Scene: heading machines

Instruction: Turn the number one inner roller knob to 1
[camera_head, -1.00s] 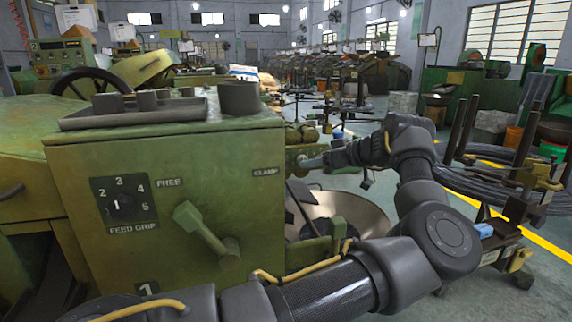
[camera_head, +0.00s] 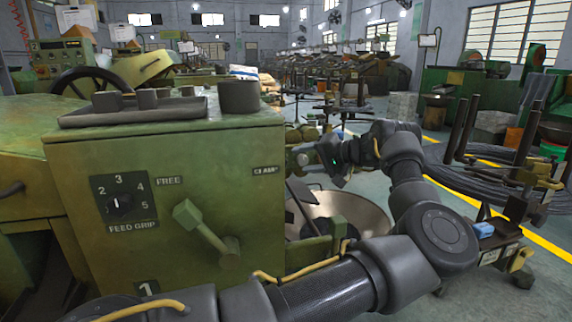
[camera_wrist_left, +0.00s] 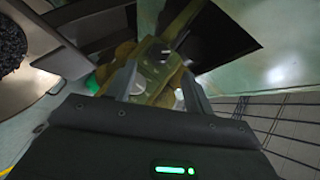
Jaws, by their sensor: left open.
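My left gripper (camera_head: 306,158) is at the right side of the green machine (camera_head: 75,165), just past its front panel's edge. In the left wrist view its open fingers (camera_wrist_left: 158,85) stand on either side of a yellow-green metal block (camera_wrist_left: 153,72) with rounded parts. Whether they touch it I cannot tell. No inner roller knob can be made out with certainty. On the front panel, a black dial knob (camera_head: 122,205) marked FEED GRIP sits on a plate with numbers 2 to 5; its 1 mark is not readable. My right gripper is not in view.
A green lever (camera_head: 205,228) sticks out from the front panel. A wide metal pan (camera_head: 345,212) lies below my left forearm. A dark stand with a blue item (camera_head: 483,230) is at the right.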

